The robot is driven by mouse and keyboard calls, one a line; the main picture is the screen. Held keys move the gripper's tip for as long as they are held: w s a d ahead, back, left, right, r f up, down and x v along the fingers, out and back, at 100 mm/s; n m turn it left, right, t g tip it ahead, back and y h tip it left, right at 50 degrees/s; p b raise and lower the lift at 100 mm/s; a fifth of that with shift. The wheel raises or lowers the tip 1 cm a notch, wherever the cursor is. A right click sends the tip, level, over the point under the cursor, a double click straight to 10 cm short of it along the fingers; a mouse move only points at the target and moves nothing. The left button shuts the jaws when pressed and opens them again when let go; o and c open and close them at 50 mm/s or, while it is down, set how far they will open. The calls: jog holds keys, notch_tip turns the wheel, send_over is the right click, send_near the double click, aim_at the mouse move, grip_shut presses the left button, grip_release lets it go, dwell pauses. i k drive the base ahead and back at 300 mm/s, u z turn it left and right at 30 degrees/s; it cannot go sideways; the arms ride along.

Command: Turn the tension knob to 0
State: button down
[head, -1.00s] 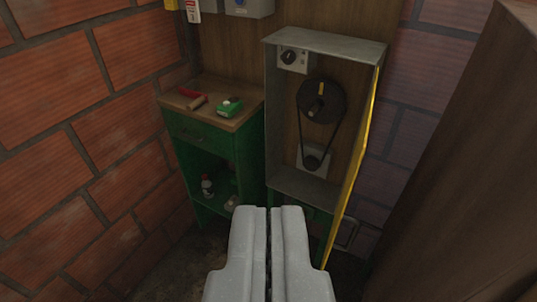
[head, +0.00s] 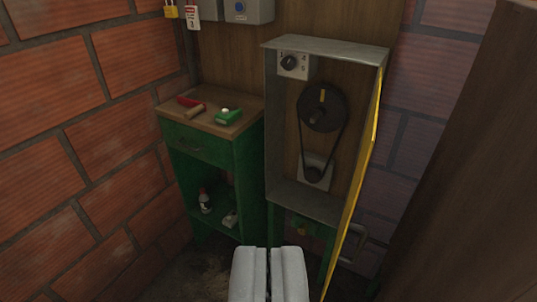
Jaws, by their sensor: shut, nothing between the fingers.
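The tension knob (head: 289,62) is a small black dial on a pale plate with markings, at the upper left inside an open grey metal cabinet (head: 270,130). The markings are too small to read surely, and I cannot tell its setting. Below it a black belt (head: 337,150) runs from a large dark pulley (head: 322,107) to a small one (head: 313,174). My gripper (head: 269,252) is at the bottom middle of the head view, shut and empty. It is well apart from the knob, lower in the picture and nearer to me.
The cabinet's yellow-edged door (head: 362,178) stands open on the right. A green workbench (head: 238,163) on the left bears a red-handled tool (head: 188,101) and a green item (head: 228,116). Brick walls (head: 60,110) close the left side; a large brown panel (head: 450,170) fills the right.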

aim_at(289, 63)
jog(key=z, duration=0.1)
jog(key=k, duration=0.45)
jog(key=u, duration=0.6)
jog(key=i, duration=1.65)
jog(key=z, duration=0.35)
